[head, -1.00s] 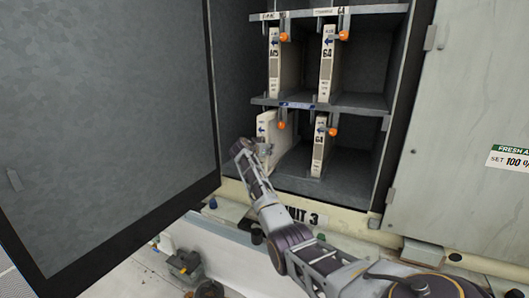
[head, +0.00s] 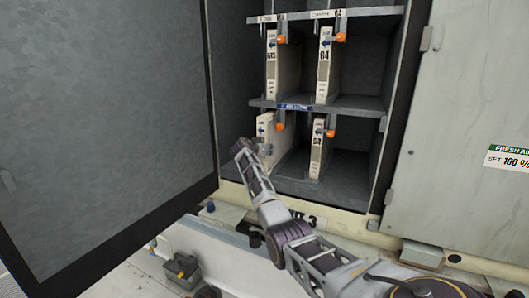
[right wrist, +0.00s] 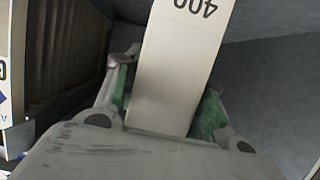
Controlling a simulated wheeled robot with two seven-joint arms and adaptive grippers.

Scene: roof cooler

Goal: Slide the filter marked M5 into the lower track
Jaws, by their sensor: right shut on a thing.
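My right gripper (head: 263,148) is at the left side of the lower bay, shut on a cream filter (head: 273,126) with a blue arrow. The held filter stands upright, looks slightly turned, and is partly inside the bay. In the right wrist view the green-padded fingers (right wrist: 165,95) clasp the filter's edge (right wrist: 168,75), printed "400" and seen upside down. No M5 mark can be read on it. The lower track itself is mostly hidden by the filter and gripper. My left gripper is out of view.
A filter marked G4 (head: 318,148) stands right of the held one. Two more filters (head: 271,70) (head: 324,68) stand in the upper bay. Orange-knobbed latches (head: 280,127) hang from the shelf edge (head: 345,105). An open door (head: 110,90) flanks the left; the lower bay's right side is empty.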

